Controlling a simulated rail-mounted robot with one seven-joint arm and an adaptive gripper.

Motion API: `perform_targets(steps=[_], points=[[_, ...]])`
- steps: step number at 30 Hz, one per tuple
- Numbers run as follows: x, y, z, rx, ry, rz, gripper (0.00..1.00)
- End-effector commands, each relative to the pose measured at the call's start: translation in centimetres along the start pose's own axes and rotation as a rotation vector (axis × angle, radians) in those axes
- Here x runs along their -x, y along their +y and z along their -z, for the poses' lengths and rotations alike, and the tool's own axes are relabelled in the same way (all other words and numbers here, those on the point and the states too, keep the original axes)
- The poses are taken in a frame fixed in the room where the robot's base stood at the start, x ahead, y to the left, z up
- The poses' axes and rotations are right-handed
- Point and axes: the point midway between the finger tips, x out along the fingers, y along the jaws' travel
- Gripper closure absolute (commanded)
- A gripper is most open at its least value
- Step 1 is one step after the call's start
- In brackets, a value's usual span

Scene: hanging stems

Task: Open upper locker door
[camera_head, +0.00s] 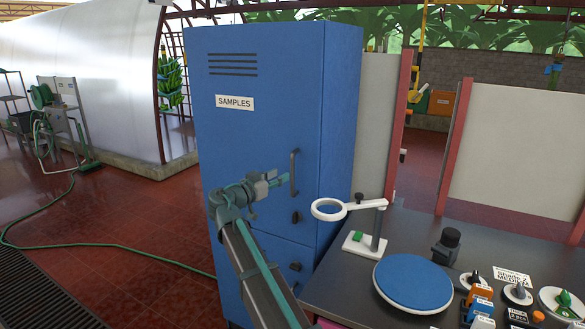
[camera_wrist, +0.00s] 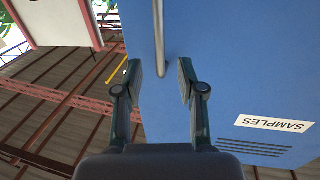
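The blue locker's upper door (camera_head: 245,130) is shut and carries a SAMPLES label (camera_head: 234,102) and vent slots. Its grey vertical bar handle (camera_head: 293,172) is near the door's right edge, with a dark knob (camera_head: 296,217) below it. My gripper (camera_head: 284,180) is close to the handle at its left in the head view. In the wrist view my gripper (camera_wrist: 160,76) is open, and the handle (camera_wrist: 160,35) lines up with the gap between the fingers. I cannot tell whether the fingers touch it or how deep it sits between them.
A lower locker door (camera_head: 270,262) with its own knob is below. A dark bench (camera_head: 335,285) stands to the right, holding a ring magnifier stand (camera_head: 365,243), a blue round plate (camera_head: 412,281) and several knobs. A green hose (camera_head: 110,245) lies on the open red floor at left.

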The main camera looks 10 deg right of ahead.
Motion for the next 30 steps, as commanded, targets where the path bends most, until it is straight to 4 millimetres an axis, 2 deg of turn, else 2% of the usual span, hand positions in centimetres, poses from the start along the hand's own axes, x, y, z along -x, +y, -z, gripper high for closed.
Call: perform_targets(steps=[1, 6, 12, 18, 26, 30], points=[[-1.1, -0.1, 0.3, 0.001, 0.0, -0.002, 0.61], [-4.1, -0.1, 0.3, 0.002, -0.001, -0.002, 0.61], [-6.6, -0.1, 0.2, 0.002, -0.001, -0.001, 0.61], [-7.6, -0.1, 0.1, 0.001, -0.001, 0.001, 0.61], [-7.7, 0.0, 0.0, 0.001, -0.001, 0.001, 0.61], [-7.7, 0.0, 0.0, 0.001, -0.001, 0.001, 0.82]])
